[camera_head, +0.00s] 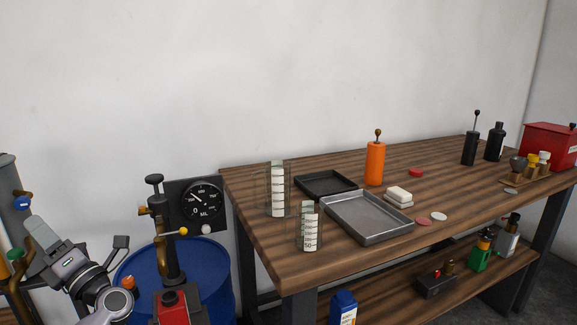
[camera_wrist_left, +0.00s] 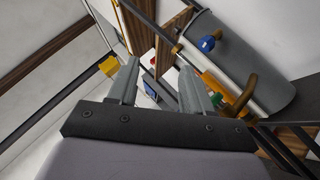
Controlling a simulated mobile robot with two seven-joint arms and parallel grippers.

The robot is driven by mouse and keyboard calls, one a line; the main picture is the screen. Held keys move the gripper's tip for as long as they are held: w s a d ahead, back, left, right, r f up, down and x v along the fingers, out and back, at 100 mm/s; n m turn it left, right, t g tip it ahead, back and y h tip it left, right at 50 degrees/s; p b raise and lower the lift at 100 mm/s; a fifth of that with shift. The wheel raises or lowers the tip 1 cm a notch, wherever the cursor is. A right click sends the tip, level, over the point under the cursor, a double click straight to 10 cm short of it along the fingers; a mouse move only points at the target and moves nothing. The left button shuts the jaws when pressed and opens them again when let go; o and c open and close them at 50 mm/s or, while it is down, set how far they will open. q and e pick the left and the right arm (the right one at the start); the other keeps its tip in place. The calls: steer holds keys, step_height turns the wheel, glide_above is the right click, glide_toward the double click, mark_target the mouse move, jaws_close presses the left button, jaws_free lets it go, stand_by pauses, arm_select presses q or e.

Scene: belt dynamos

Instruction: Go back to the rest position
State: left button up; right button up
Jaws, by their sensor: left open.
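My left arm comes in at the lower left of the head view. Its gripper (camera_head: 42,236) is close to a grey tank with blue and green valve knobs. In the left wrist view, the two grey fingers of the left gripper (camera_wrist_left: 158,88) stand apart, with nothing between them. The grey tank (camera_wrist_left: 255,65) lies beyond and to the right of the fingers there. My right gripper is in neither view.
A wooden workbench (camera_head: 270,235) carries a grey tray (camera_head: 368,238), a black tray (camera_head: 325,176), measuring cylinders and an orange bottle (camera_head: 375,163). A blue drum (camera_head: 215,290) with a pump and gauge (camera_head: 202,198) stands between my left arm and the bench.

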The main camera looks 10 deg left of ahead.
arm_select(q)
steer(key=d+f+m+t+h, duration=0.8)
steer(key=m+h, duration=0.6)
steer(key=m, duration=0.3)
steer(key=d+f+m+t+h, duration=0.5)
steer(key=d+m+t+h, duration=0.4)
steer(key=m+h, duration=0.65)
steer(key=s+d+f+m+g+y, duration=0.25)
steer(key=s+f+m+g, duration=0.4)
steer(key=s+f, duration=0.35)
steer(key=s+d+f+m+g+y, duration=0.1)
steer(key=s+d+f+m+g, duration=0.2)
steer(key=s+f+m+g, duration=0.75)
steer(key=w+d+f+n+t, duration=0.2)
steer(key=d+n+t, duration=0.3)
steer(key=d+n, duration=0.4)
step_height(320, 180, up, 5)
steer(key=p, duration=0.5)
steer(key=shift+w, duration=0.15)
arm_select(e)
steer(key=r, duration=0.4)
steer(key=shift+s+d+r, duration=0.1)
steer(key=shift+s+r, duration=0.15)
